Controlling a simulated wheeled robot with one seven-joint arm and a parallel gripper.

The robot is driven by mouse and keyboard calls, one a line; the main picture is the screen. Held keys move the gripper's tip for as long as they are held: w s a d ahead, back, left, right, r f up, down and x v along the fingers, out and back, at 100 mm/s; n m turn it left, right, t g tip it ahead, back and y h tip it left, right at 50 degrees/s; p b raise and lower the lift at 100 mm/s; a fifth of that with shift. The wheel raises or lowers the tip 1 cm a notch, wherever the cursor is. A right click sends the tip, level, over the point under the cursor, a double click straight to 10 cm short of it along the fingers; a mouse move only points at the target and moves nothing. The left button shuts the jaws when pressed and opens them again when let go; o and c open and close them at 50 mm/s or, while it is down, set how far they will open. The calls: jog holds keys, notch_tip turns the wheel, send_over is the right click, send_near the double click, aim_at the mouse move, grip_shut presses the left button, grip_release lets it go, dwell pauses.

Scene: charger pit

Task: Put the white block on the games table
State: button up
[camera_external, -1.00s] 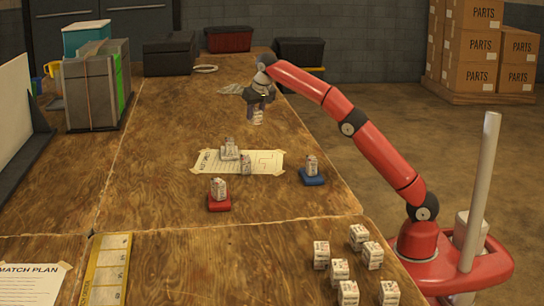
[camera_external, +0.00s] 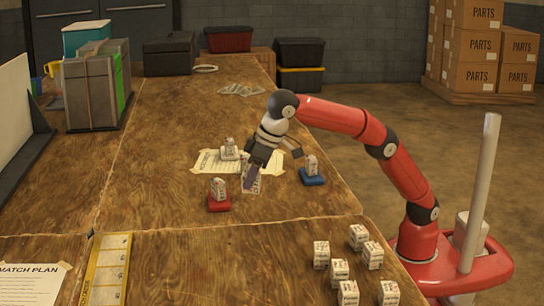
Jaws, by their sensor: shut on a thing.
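My gripper (camera_external: 255,177) is over the middle of the wooden table (camera_external: 165,185), pointing down, with its fingers closed on a white block (camera_external: 252,186) with dark print. The held block shows at the fingertips, in front of the taped paper sheet (camera_external: 210,161). I cannot tell whether it touches the table. Another white block (camera_external: 229,150) stands on the sheet. One white block (camera_external: 218,187) sits on a red pad (camera_external: 219,204) to the left, and one (camera_external: 311,164) on a blue pad (camera_external: 312,179) to the right. My gripper hides part of the sheet.
Several white blocks (camera_external: 321,254) stand at the table's near right. A yellow strip (camera_external: 106,270) and a match plan sheet (camera_external: 30,284) lie at the near left. Crates (camera_external: 92,90) stand at the far left, bins (camera_external: 229,39) at the back. The table's left middle is clear.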

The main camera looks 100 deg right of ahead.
aim_at(388, 268)
jog(key=s+a+n+y, duration=0.1)
jog(key=s+a+n, duration=0.1)
jog(key=s+a, duration=0.45)
jog(key=s+a+n, duration=0.2)
jog(key=s+a, duration=0.1)
jog(key=a, duration=0.7)
jog(key=s+a+n+y, duration=0.1)
jog(key=s+a, duration=0.4)
jog(key=a, duration=0.3)
jog(key=s+a+f+n, duration=0.1)
jog(key=s+a, duration=0.2)
jog(key=s+a+f+n+b, duration=0.1)
jog(key=s+a+f, duration=0.1)
jog(key=s+a, duration=0.1)
jog(key=s+a+f+n+y+b, duration=0.1)
jog(key=s+a, duration=0.2)
jog(key=s, duration=0.1)
jog(key=shift+s+f, duration=0.3)
jog(key=shift+f+b, duration=0.7)
jog(key=shift+f, duration=1.4)
jog(key=shift+f, duration=0.15)
jog(key=o, duration=1)
jog(key=shift+c, duration=0.2)
